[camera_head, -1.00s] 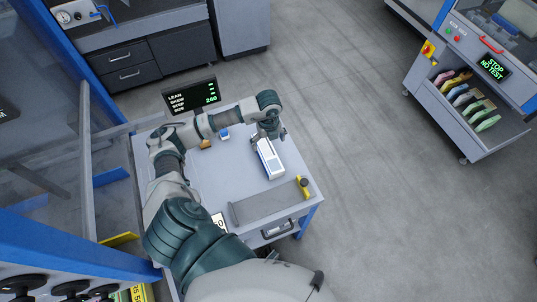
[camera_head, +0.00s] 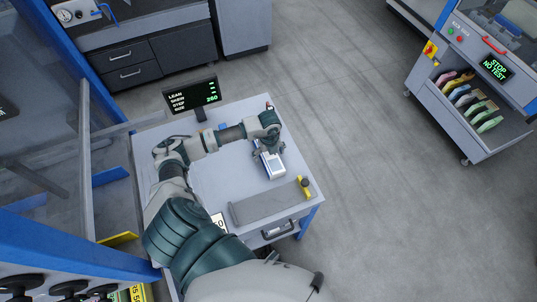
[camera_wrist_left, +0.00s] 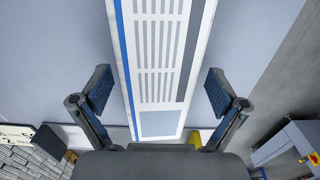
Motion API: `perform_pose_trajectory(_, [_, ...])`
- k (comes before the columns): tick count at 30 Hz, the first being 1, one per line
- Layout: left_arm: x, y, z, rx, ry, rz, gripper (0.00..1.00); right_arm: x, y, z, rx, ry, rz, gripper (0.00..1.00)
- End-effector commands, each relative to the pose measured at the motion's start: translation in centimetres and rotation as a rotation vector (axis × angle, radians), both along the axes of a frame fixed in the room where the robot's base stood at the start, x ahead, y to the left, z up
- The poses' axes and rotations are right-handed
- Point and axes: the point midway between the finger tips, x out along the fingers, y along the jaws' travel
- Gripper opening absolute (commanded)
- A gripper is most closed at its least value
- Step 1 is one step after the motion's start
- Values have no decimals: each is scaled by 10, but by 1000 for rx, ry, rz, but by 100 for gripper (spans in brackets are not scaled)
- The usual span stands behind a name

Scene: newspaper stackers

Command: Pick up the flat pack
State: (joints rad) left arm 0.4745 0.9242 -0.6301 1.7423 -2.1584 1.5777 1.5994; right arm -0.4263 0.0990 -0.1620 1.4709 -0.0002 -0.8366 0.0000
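The flat pack (camera_head: 273,166) is a slim white box with blue edges, lying on the grey table (camera_head: 215,180) near its right side. In the left wrist view the flat pack (camera_wrist_left: 160,60) shows grey stripes and a blue strip along one side. My left gripper (camera_head: 262,149) is over the far end of the pack, which it partly hides. In the wrist view the left gripper (camera_wrist_left: 160,95) is open, with one finger on each side of the pack and a visible gap at both sides. My right gripper is not in view.
A grey bar-shaped fixture (camera_head: 262,206) with a yellow-and-black knob (camera_head: 304,187) lies at the table's near edge. A dark display (camera_head: 190,95) stands at the back. Blue framing (camera_head: 60,245) is on the left. Open floor (camera_head: 350,150) lies to the right.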

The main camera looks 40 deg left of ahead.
Motion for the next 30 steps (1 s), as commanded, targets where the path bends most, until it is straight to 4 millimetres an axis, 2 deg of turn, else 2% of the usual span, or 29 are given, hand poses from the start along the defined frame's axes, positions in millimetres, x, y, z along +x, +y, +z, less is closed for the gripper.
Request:
perform_pose_trajectory(1, [0, 0, 0, 0, 0, 0, 83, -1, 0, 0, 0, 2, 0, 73])
perform_pose_trajectory(2, [0, 0, 0, 0, 1, 0, 75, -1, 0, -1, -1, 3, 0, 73])
perform_pose_trajectory(9, [0, 0, 0, 0, 1, 1, 15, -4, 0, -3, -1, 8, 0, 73])
perform_pose_trajectory(19, [0, -1, 3, 1, 0, 0, 15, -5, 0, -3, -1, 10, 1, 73])
perform_pose_trajectory(23, [1, -1, 14, 0, -2, 1, 15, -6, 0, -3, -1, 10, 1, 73])
perform_pose_trajectory(28, [1, -1, 39, 1, -4, 0, 15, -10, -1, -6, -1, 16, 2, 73])
perform_pose_trajectory(30, [-15, -3, 38, 3, 2, -2, 15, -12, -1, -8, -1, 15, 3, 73])
